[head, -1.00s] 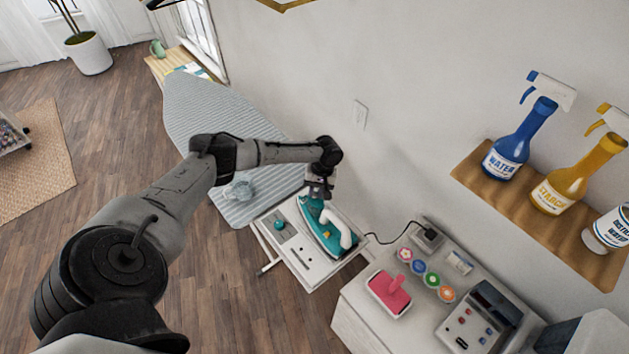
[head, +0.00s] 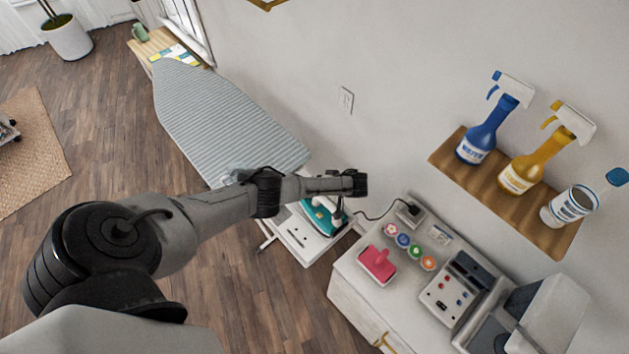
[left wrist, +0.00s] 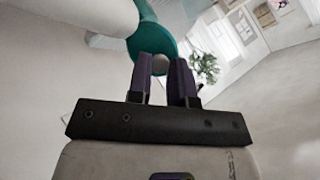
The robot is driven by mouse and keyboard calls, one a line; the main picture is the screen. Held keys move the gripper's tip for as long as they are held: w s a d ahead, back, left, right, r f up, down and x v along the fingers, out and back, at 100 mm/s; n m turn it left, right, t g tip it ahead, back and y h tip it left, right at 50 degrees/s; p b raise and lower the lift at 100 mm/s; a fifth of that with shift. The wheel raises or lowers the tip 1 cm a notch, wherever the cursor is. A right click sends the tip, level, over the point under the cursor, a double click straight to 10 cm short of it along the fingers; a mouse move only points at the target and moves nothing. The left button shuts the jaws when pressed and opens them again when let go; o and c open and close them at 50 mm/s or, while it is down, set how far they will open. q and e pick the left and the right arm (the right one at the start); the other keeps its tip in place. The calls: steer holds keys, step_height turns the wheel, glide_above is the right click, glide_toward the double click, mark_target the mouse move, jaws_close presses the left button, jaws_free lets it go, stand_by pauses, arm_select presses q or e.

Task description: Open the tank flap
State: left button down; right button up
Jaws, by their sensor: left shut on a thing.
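A teal and white iron (head: 321,220) sits on a white stand at the end of the ironing board. How far the flap is lifted cannot be told. My right gripper is not in view.
A striped ironing board (head: 225,115) lies behind my arm. A white cabinet (head: 350,290) to the right holds a pink item (head: 378,264) and a control panel (head: 450,300). A wooden shelf (head: 445,160) with bottles hangs on the wall. A cord runs from iron to cabinet.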

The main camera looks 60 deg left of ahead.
arm_select(q)
steer(key=shift+w+d+f+n+g+y+b, duration=0.1)
steer(key=shift+d+f+n+g+y+b, duration=0.1)
steer(key=shift+d+y+b, duration=0.35)
steer(key=shift+w+d+f+n+g+y+b, duration=0.1)
steer(key=shift+f+g+y+b, duration=0.1)
steer(key=shift+y, duration=0.55)
steer(key=c, duration=1)
jaws_free()
steer(key=shift+r, duration=0.1)
steer(key=shift+v, duration=6.9)
